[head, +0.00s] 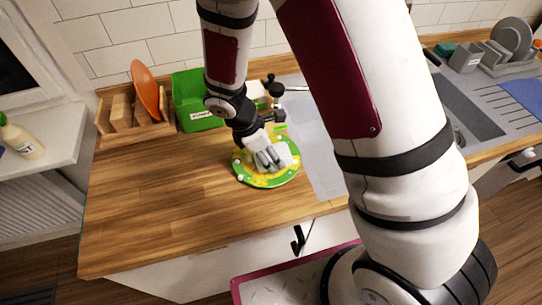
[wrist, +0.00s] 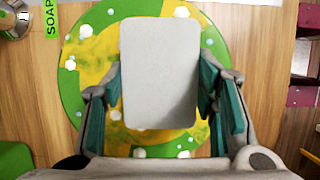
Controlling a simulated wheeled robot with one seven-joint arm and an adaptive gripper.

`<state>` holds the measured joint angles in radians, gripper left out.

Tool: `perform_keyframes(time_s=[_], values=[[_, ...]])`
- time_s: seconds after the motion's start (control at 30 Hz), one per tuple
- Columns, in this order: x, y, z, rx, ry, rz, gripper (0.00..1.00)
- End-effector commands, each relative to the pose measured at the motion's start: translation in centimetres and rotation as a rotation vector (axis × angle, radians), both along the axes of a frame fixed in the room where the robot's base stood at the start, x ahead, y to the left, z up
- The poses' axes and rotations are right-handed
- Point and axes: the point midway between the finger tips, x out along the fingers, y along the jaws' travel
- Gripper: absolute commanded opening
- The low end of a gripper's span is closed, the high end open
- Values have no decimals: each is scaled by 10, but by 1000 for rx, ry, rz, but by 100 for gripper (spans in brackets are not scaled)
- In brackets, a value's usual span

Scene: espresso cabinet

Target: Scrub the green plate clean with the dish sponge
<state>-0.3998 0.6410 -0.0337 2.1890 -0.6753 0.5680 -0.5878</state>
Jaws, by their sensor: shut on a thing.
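The green plate (head: 288,178) lies flat on the wooden counter, with yellow smears and white foam blobs over it. In the wrist view its green rim (wrist: 74,88) shows around the sponge, with yellow patches on both sides. My gripper (head: 268,158) is low over the plate and shut on the pale grey dish sponge (wrist: 160,65). The sponge sits between the two fingers and covers the plate's middle. I cannot tell for sure whether its underside touches the plate.
A green bin (head: 194,104) and a wooden rack (head: 118,113) holding an orange plate (head: 145,88) stand at the back left. A green SOAP label (wrist: 51,18) lies beside the plate. A pale mat (head: 316,158) is on the right. The counter's front left is clear.

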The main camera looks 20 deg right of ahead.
Motion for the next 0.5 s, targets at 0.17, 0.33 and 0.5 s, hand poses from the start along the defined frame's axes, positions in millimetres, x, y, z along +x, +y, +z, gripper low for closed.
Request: perform_keyframes(time_s=[0.17,0.33,0.5], values=[[13,1,-2,1,-1,0,27],[13,6,-1,2,-1,3,27],[11,18,-1,2,0,2,27]])
